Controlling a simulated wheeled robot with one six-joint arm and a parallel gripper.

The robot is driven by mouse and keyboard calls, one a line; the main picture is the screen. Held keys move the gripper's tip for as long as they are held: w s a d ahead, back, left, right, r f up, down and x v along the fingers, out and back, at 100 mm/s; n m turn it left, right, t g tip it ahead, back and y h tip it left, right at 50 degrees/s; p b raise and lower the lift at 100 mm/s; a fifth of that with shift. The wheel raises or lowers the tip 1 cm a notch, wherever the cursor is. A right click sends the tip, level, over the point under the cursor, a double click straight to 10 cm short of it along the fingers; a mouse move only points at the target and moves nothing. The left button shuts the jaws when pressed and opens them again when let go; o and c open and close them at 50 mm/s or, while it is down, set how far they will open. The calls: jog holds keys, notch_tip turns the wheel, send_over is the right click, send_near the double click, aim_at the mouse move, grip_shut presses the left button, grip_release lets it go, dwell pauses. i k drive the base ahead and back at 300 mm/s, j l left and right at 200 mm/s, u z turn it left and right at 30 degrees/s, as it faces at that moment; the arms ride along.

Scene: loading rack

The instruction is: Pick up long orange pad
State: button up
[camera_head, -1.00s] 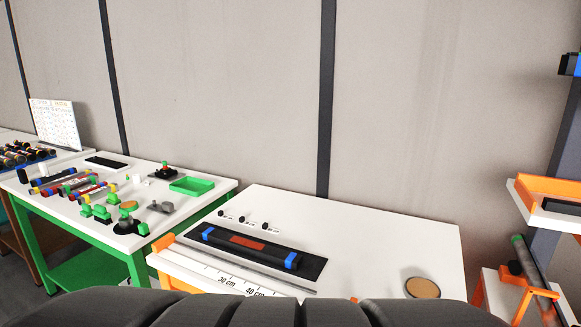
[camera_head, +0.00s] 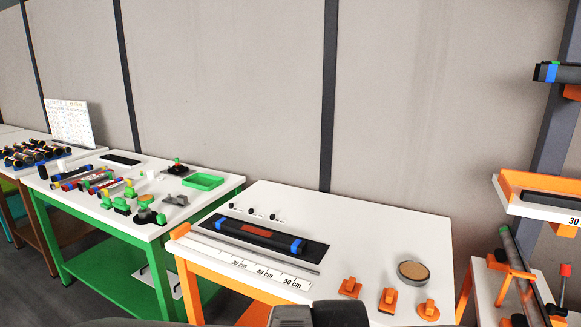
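Three small orange pieces stand in a row at the front right of the white table: a left one (camera_head: 350,287), a middle one (camera_head: 388,300) and a right one (camera_head: 428,309). The middle one looks taller and narrower. The left and right ones have flat bases with a raised part. I cannot tell for certain which of them is the long orange pad. No gripper fingers show; only dark parts of my own body show at the bottom edge.
A black tube with blue bands (camera_head: 256,237) lies on a dark mat behind a ruler (camera_head: 250,262). A round tan-topped disc (camera_head: 414,272) sits behind the orange pieces. A green-legged table (camera_head: 140,225) stands left, an orange rack shelf (camera_head: 540,200) right. The white table's back right is clear.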

aim_at(387, 305)
jog(key=k, duration=0.15)
jog(key=l+z, duration=0.3)
jog(key=i+l+z, duration=0.2)
jog(key=z, duration=0.15)
jog(key=i+l+z, duration=0.15)
jog(key=z, duration=0.2)
jog(key=i+l+z, duration=0.1)
jog(key=i+z, duration=0.25)
jog(key=k, duration=0.1)
